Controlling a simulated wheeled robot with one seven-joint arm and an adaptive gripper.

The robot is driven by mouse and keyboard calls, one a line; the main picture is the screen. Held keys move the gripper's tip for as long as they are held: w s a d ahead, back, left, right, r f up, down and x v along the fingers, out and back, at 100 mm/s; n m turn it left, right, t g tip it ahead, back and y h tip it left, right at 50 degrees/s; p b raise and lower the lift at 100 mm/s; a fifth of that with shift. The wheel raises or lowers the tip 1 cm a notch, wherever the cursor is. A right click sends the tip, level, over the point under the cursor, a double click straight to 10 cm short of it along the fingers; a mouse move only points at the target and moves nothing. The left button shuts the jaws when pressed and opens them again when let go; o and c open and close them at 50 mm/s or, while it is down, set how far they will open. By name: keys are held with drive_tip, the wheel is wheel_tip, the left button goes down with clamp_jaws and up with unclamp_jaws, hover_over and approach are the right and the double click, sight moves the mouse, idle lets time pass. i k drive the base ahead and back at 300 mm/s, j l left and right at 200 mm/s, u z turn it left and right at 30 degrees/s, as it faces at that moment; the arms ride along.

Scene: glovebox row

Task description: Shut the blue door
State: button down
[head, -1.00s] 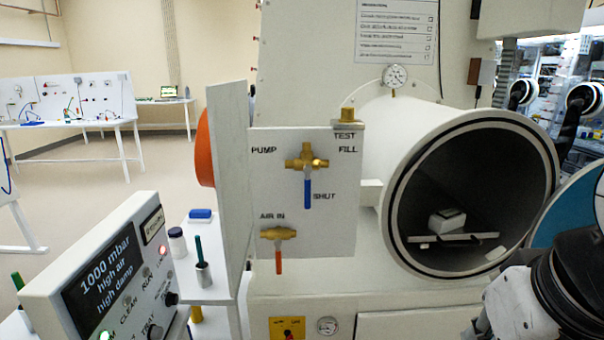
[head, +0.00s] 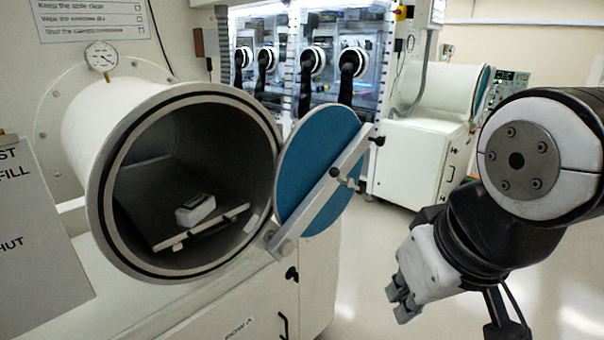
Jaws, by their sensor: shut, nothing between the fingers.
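The blue door (head: 318,150) is a round disc standing open to the right of the round chamber mouth (head: 100,222). A grey bar (head: 318,193) with a small dark-ended handle (head: 346,182) crosses its face, and a hinge block joins it near the lower right of the chamber rim. The chamber is open, and inside it a small white box (head: 196,209) sits by a pale tray (head: 200,228). My gripper (head: 402,308) is shut and empty, low and to the right of the door, apart from it and pointing down.
A pressure gauge (head: 101,57) is on the wall above the chamber. A grey panel (head: 40,230) stands at the left. Lit gloveboxes (head: 300,60) and another white cabinet (head: 412,160) stand behind. The floor (head: 365,285) between door and gripper looks clear.

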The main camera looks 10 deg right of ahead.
sight(306, 200)
drive_tip(key=z, duration=0.25)
drive_tip(key=i+j+z, duration=0.25)
drive_tip(key=i, duration=0.2)
drive_tip(key=i+j+z, duration=0.2)
drive_tip(key=i, duration=0.2)
